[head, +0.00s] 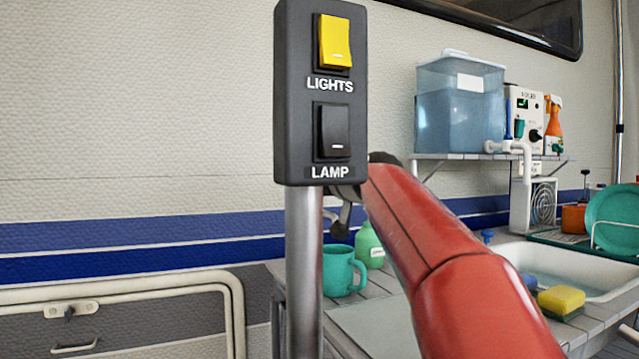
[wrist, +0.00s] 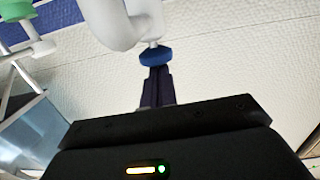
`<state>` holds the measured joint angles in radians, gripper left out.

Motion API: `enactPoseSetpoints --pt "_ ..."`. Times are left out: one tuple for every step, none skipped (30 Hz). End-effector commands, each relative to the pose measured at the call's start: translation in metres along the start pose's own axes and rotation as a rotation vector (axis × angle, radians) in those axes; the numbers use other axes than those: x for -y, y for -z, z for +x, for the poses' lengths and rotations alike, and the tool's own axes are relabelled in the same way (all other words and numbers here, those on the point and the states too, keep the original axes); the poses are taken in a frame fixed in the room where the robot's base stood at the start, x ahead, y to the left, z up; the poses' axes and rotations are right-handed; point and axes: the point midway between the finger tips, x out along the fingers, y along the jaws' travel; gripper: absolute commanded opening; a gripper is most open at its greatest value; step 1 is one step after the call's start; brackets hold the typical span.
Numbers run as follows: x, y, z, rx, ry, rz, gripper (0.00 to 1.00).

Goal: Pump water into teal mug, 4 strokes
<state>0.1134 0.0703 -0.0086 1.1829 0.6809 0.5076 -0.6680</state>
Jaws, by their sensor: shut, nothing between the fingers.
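The teal mug (head: 340,271) stands upright on the counter in the head view, partly behind the grey post. In the wrist view, my gripper (wrist: 157,72) is shut and empty. Its fingertips meet the edge of a blue cap (wrist: 156,56) in the picture; I cannot tell whether they touch it. The cap sits on a white curved fitting (wrist: 108,22), which looks like the pump. In the head view the switch box and my red arm hide most of my gripper. The inside of the mug is not visible.
A switch box (head: 320,95) on a post (head: 303,265) stands close in front. A green bottle (head: 369,245) is beside the mug. A water tank (head: 462,105) sits on a shelf, with a sink (head: 590,272) and yellow sponge (head: 561,300) below right.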

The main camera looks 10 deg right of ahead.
Motion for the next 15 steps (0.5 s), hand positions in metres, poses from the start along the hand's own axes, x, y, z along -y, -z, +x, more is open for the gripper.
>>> enactPoseSetpoints --pt "0.0 0.0 0.001 0.008 0.002 0.001 0.0" --pt "0.001 0.002 0.001 0.007 0.002 0.001 0.0" --pt "0.001 0.007 0.0 0.007 0.002 0.001 0.0" --pt "0.002 0.011 -0.001 0.006 0.002 0.001 0.0" --pt "0.002 0.016 -0.002 0.006 0.002 0.001 0.0" --pt "0.003 0.024 -0.004 0.005 0.002 0.0 0.0" --pt "0.004 0.029 -0.005 0.004 0.002 -0.001 0.0" --pt "0.005 0.035 -0.007 0.003 0.002 0.0 0.0" --pt "0.006 0.043 -0.009 0.002 0.002 0.0 0.0" --pt "0.007 0.049 -0.011 0.001 0.001 -0.001 0.0" --pt "0.006 0.039 -0.02 -0.001 -0.001 -0.001 0.0" --pt "0.006 0.036 -0.029 -0.002 -0.001 0.0 0.0" --pt "0.006 0.036 -0.036 -0.003 -0.001 0.0 0.0" --pt "0.006 0.036 -0.043 -0.002 -0.001 0.0 0.0" --pt "0.006 0.037 -0.052 -0.003 -0.002 -0.001 0.0"
